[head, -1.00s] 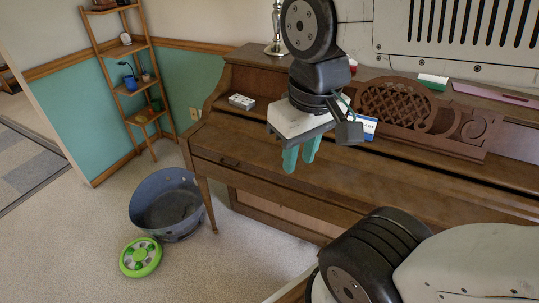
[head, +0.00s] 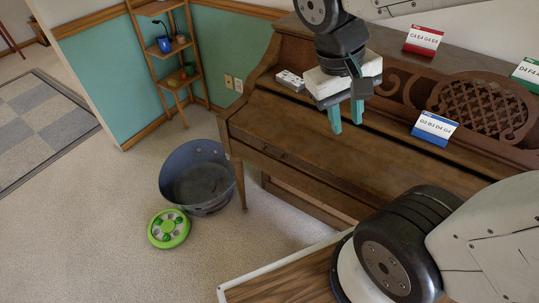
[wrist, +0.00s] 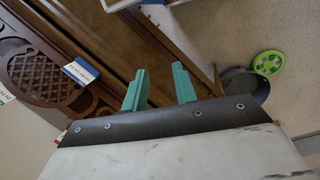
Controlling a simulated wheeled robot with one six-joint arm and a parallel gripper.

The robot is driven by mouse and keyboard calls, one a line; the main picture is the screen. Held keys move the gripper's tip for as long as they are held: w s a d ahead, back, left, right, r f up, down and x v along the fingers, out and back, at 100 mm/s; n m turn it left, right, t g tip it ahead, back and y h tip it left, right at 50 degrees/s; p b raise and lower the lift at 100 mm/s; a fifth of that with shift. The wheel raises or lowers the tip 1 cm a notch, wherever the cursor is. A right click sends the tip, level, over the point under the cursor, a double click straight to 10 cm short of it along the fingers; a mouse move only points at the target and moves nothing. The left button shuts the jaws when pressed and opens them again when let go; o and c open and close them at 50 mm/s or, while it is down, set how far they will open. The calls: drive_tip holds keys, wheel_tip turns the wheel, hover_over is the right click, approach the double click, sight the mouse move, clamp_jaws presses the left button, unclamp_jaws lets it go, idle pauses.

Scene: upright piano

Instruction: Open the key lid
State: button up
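The upright piano (head: 400,158) is dark brown wood and runs from the centre to the right of the head view. Its key lid (head: 310,135) looks closed: a flat brown board covers the keys and no keys show. A small dark knob (head: 272,151) sits on the front near the left end. My gripper (head: 346,126) is over the left part of the lid, fingers pointing down, with nothing between them. In the wrist view, the two green fingers (wrist: 158,82) stand apart with brown piano wood behind them. I cannot tell the exact gap to the lid.
A blue card (head: 434,127) stands by the carved music stand (head: 485,105). A red card (head: 424,40) and a green card (head: 527,73) are on top. A small white object (head: 290,79) lies at the left end. A grey bucket (head: 197,178) and green toy (head: 168,229) are on the floor.

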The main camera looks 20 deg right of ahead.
drive_tip(key=w+a+f+n+h, duration=0.2)
drive_tip(key=w+a+f+h, duration=0.1)
drive_tip(key=w+f+h, duration=0.8)
drive_tip(key=w+a+f+n+t, duration=0.2)
drive_tip(key=a+f+t, duration=0.1)
drive_tip(key=f, duration=0.4)
drive_tip(key=w+a+f+n+t+y, duration=0.1)
drive_tip(key=w+a+f+n+t, duration=0.1)
drive_tip(key=a+f+t, duration=0.3)
drive_tip(key=w+a+f+n+t, duration=0.1)
drive_tip(key=w+f+n+t, duration=0.15)
drive_tip(key=f, duration=0.55)
drive_tip(key=shift+m+g, duration=0.25)
drive_tip(key=shift+m, duration=0.2)
drive_tip(key=x, duration=0.7)
drive_tip(key=shift+w+d+f, duration=0.2)
drive_tip(key=shift+d+f, duration=0.05)
drive_tip(key=shift+d, duration=0.05)
drive_tip(key=shift+c, duration=0.3)
clamp_jaws()
